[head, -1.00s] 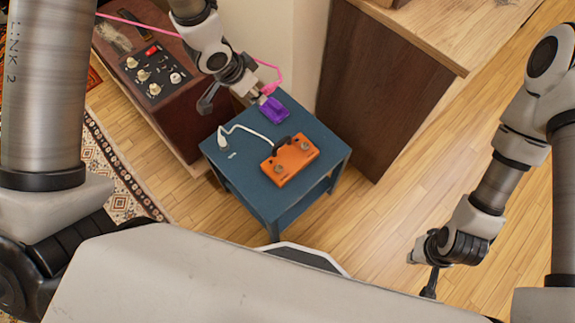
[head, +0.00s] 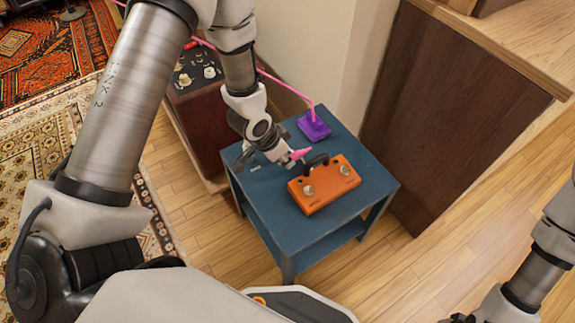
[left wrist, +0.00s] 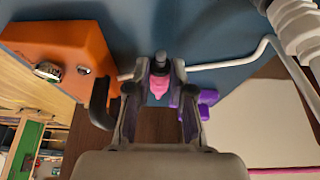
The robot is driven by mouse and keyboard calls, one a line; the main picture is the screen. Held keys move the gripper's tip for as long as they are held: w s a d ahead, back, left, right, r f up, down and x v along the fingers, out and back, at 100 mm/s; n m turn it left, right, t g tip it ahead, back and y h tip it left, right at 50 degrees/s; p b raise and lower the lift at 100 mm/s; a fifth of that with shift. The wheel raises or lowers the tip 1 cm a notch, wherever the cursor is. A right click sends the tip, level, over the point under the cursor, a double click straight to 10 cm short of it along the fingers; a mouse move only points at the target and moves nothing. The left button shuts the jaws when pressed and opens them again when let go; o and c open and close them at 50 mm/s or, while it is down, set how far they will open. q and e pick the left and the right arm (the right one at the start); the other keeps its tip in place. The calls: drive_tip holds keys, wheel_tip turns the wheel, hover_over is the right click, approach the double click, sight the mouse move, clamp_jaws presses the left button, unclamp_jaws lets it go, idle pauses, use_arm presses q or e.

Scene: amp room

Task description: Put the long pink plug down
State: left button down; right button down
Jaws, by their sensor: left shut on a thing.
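My left gripper (head: 288,160) is shut on the pink plug (head: 301,154), low over the blue side table. In the left wrist view the pink plug (left wrist: 158,86) shows between the two fingers, with a dark piece at its far end. The plug is just left of the black plug (head: 318,160) on the orange pedal (head: 326,186). I cannot tell whether it touches the table. My right gripper (head: 462,317) is only partly in view at the bottom right edge, away from the table.
The purple pedal (head: 313,126) stands at the table's back, with a pink cable (head: 280,82) running up left. A white cable (left wrist: 222,63) crosses the blue table (head: 262,208). The dark amp (head: 196,120) stands left; a wooden cabinet (head: 460,115) stands right.

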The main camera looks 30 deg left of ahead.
use_arm(q)
drive_tip(key=shift+f, duration=0.9)
use_arm(e)
drive_tip(key=shift+f, duration=0.4)
use_arm(q)
drive_tip(key=shift+f, duration=0.15)
drive_tip(key=c, duration=1)
unclamp_jaws()
